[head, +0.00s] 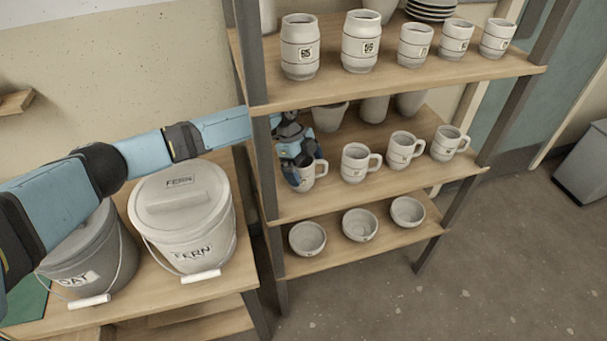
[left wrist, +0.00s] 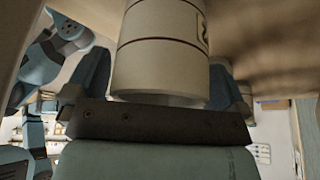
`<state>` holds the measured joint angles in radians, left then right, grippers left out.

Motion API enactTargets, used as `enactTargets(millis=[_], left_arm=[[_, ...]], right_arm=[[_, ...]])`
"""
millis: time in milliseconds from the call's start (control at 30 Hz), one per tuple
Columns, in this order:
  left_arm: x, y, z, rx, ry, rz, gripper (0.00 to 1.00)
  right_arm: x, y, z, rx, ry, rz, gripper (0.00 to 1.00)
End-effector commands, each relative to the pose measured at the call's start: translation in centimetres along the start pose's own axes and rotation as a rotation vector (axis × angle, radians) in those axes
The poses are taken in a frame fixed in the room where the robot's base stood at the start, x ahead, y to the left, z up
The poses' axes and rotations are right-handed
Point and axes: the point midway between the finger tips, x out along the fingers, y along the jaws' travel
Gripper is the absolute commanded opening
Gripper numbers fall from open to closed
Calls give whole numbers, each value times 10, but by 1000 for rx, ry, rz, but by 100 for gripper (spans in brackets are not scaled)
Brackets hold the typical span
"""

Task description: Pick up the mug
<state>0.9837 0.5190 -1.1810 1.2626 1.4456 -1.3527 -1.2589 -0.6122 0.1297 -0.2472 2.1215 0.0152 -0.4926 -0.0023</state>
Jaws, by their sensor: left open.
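Several off-white mugs with dark bands and handles stand in a row on the middle shelf. The leftmost mug (head: 316,181) is partly hidden behind my left gripper (head: 300,165) in the head view; its handle points right. In the left wrist view, a mug (left wrist: 160,55) fills the middle, with part of a label at its right edge. The blue fingers of the open left gripper (left wrist: 157,85) stand on either side of it. Whether they touch it I cannot tell.
The middle shelf board (head: 375,190) also holds mugs to the right (head: 355,162). The upper board (head: 400,80) with handleless cups (head: 361,40) hangs above the arm. Bowls (head: 360,225) stand below. A dark shelf post (head: 262,150) is close beside the arm. A lidded FERN bucket (head: 190,225) stands left.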

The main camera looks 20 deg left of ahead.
Motion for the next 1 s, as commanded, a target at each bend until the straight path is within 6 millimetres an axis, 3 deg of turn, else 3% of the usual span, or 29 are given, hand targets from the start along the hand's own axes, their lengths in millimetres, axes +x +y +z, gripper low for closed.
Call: enactTargets(millis=[167, 400, 433, 767, 1000], left_arm=[[0, 0, 0, 0, 0, -1, 100], [0, 0, 0, 0, 0, -1, 45], [0, 0, 0, 0, 0, -1, 43], [-4, -1, -1, 0, 1, -3, 43], [-26, -1, -11, 2, 2, -4, 43]], right_arm=[[-1, 0, -3, -1, 4, 0, 40], [-1, 0, -2, -1, 2, -1, 40], [-1, 0, -1, -1, 1, -1, 40], [0, 0, 1, 0, -3, -1, 40], [-2, 0, -1, 1, -5, -1, 40]])
